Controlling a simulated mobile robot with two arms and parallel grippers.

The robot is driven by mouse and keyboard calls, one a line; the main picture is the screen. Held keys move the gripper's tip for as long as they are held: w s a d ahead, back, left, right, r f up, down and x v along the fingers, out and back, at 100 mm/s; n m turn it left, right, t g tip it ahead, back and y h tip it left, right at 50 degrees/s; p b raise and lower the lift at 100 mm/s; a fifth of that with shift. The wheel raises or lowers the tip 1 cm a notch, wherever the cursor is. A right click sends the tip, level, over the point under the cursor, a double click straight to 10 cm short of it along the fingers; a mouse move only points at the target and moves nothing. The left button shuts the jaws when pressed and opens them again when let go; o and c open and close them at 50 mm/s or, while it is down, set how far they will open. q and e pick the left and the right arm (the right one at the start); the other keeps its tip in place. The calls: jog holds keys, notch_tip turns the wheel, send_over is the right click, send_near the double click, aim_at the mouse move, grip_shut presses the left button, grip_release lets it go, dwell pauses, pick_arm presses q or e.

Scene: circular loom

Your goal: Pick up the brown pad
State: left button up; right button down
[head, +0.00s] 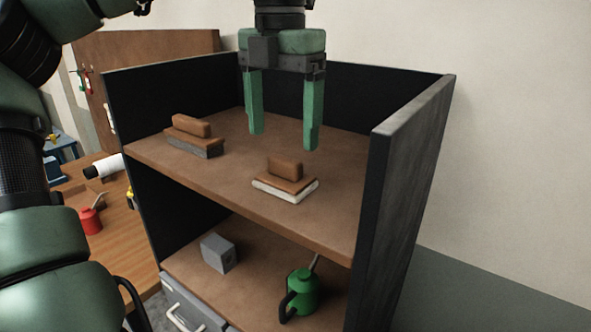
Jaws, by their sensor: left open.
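Two brown-topped pads sit on the upper shelf of the dark cabinet. One pad (285,182) at the front right has a brown block handle, a brown plate and a white underside. The other pad (194,138) at the left has a brown handle and plate over a grey base. I cannot tell for sure which one is the brown pad. My left gripper (284,140) points down with its two green fingers apart and nothing between them. It hangs above and behind the white-based pad, apart from it. My right gripper is not in view.
Dark side walls and a back wall enclose the upper shelf (236,205); the right wall (404,170) stands close to the pad. Below are a grey block (218,253) and a green can (302,290). A wooden table (120,240) with a red can (91,220) is at left.

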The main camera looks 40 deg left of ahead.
aim_at(285, 158)
pick_arm(q)
notch_tip(285, 158, down, 3)
jog(key=shift+p, duration=1.1)
jog(key=f, duration=0.1)
jog(key=w+f, duration=0.1)
jog(key=f, duration=0.1)
jog(key=shift+a+f+p, duration=0.1)
jog(key=shift+a+p, duration=0.05)
jog(key=shift+p, duration=0.25)
jog(key=shift+f, duration=0.1)
jog(key=shift+s, duration=0.2)
jog(key=shift+c, duration=0.9)
jog(key=c, duration=1.3)
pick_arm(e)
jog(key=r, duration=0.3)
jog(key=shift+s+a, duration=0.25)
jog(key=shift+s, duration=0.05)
